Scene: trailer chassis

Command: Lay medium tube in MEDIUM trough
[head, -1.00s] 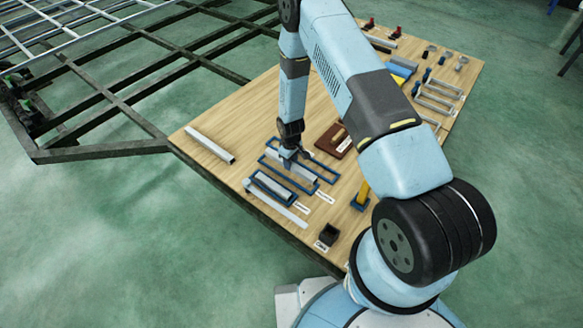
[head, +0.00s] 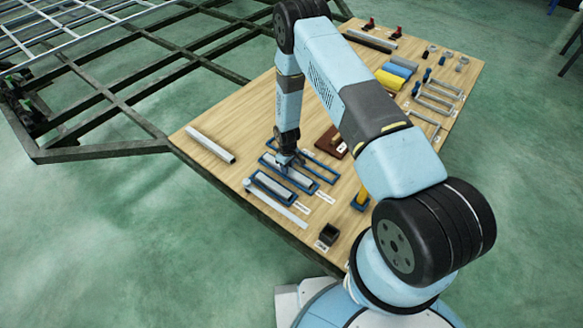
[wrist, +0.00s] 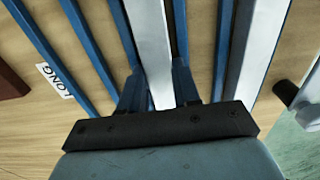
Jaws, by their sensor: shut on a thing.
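My gripper (head: 287,161) is shut on the medium tube, a grey square tube (head: 298,179), near its far end. It points down over the middle blue trough (head: 317,189). In the wrist view the tube (wrist: 151,45) runs lengthwise between the blue trough walls (wrist: 181,35), with my fingertips (wrist: 158,90) on either side. The tube lines up with the trough and looks low in it. I cannot tell whether it rests on the trough floor.
A blue trough with a grey tube (head: 274,186) lies nearer the front edge, with a long pale bar (head: 277,206) beside it. The LONG-labelled trough (wrist: 75,50) looks empty. Another tube (head: 210,144) lies at left. A small dark box (head: 328,235) stands near the front.

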